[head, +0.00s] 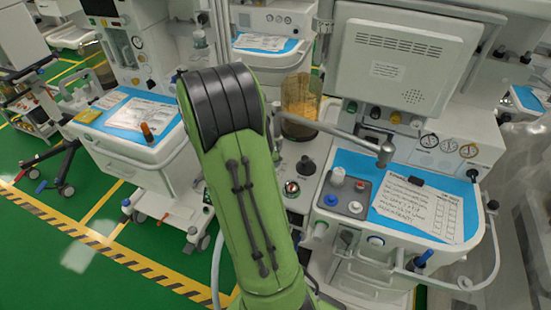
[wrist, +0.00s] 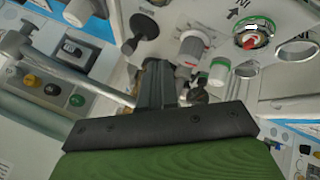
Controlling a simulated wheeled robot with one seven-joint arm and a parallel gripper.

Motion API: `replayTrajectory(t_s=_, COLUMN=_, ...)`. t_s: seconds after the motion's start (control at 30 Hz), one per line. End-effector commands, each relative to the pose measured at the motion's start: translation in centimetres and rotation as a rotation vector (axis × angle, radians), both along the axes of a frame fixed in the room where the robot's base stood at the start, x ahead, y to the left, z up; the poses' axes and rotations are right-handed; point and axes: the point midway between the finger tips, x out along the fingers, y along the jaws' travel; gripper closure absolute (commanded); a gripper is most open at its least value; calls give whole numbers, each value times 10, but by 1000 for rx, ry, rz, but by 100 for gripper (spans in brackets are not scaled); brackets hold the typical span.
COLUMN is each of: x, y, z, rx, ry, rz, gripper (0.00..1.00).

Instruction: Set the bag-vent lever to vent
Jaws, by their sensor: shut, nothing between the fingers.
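A black knob (head: 306,166) in the head view, right of my arm, appears to be the same lever. In the head view my green arm hides the gripper.
A grey metal arm (head: 350,137) reaches across the cart beside an amber canister (head: 300,105). A grey-and-white knob (wrist: 191,50), a green-ringed knob (wrist: 219,70) and a red-centred round fitting (wrist: 250,38) crowd the panel. A blue-covered work shelf (head: 345,165) lies to the right.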

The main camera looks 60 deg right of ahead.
Motion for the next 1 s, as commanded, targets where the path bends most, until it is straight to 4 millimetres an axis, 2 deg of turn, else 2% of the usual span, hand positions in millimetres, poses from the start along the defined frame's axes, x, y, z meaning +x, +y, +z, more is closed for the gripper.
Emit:
replayTrajectory(t_s=0.03, x=-2, y=-7, z=-11, rx=3, ry=2, rz=-3, gripper=100)
replayTrajectory(t_s=0.27, x=-6, y=-40, z=-50, rx=3, ry=0, rz=-3, gripper=100)
replayTrajectory(t_s=0.4, x=-24, y=-57, z=-44, rx=0, ry=-3, rz=-5, gripper=100)
replayTrajectory(t_s=0.53, x=-32, y=-65, z=-43, rx=0, ry=-2, rz=-2, gripper=100)
replayTrajectory(t_s=1.0, x=-34, y=-68, z=-41, rx=14, ry=0, rz=-1, gripper=100)
